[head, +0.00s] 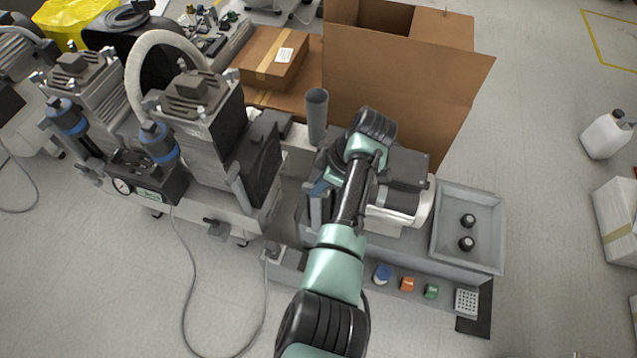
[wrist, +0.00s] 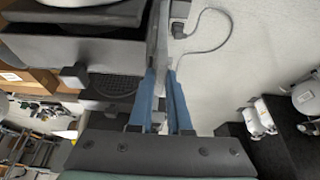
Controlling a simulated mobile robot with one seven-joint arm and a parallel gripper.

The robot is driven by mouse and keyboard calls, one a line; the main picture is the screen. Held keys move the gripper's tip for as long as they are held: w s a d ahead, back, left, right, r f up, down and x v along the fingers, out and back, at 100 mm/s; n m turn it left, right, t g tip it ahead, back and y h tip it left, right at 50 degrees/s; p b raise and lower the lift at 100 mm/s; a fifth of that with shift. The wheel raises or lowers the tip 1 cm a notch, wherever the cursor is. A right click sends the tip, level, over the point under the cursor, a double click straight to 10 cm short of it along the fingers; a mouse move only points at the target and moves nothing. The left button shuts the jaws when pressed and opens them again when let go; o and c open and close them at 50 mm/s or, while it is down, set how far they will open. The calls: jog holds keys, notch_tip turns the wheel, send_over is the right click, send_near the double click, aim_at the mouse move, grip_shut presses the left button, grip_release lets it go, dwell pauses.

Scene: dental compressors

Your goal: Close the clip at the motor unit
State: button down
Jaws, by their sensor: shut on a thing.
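The motor unit (head: 399,216), a white and grey housing with a dark top, sits on the bench at centre right, partly hidden behind my arm. My gripper (head: 319,188) is at its left side, with its blue fingers pointing left and down. In the wrist view my gripper (wrist: 164,78) has its two blue fingers closed on a narrow grey bar, which looks like the clip (wrist: 162,45). The bar runs up the picture beside a dark housing. How far the clip is closed cannot be told from these views.
A grey tray (head: 440,239) with two black knobs lies right of the motor unit. Blue, orange and green parts line the bench front. A grey upright tube (head: 316,115) and an open cardboard box (head: 405,80) stand behind. Compressors (head: 200,125) fill the left.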

jog(key=shift+s+m+p, duration=0.1)
jog(key=shift+m+p, duration=0.2)
jog(key=shift+p, duration=0.2)
jog(key=m+p, duration=0.1)
jog(key=m+t+p, duration=0.1)
jog(key=p, duration=0.1)
jog(key=shift+s+r+m+h, duration=0.15)
jog(key=shift+r+m+h, duration=0.05)
jog(key=shift+m+h, duration=0.2)
jog(key=m+p, duration=0.2)
jog(key=m+t+h+p, duration=0.1)
jog(key=m+p, duration=0.1)
jog(key=m, duration=0.1)
jog(key=shift+a+f+h, duration=0.1)
jog(key=shift+a+h, duration=0.05)
jog(key=shift+h, duration=0.15)
jog(key=m+p, duration=0.1)
jog(key=m, duration=0.1)
jog(key=m+t+h+p, duration=0.1)
jog(key=m, duration=0.1)
jog(key=shift+a+m+h, duration=0.1)
jog(key=shift+m+h, duration=0.2)
jog(key=shift+m, duration=0.1)
jog(key=shift+a+f+m+h, duration=0.1)
jog(key=shift+m+h, duration=0.35)
jog(key=shift+m, duration=0.7)
jog(key=shift+f+m+h, duration=0.1)
jog(key=shift+m+h, duration=0.35)
jog(key=shift+m, duration=0.7)
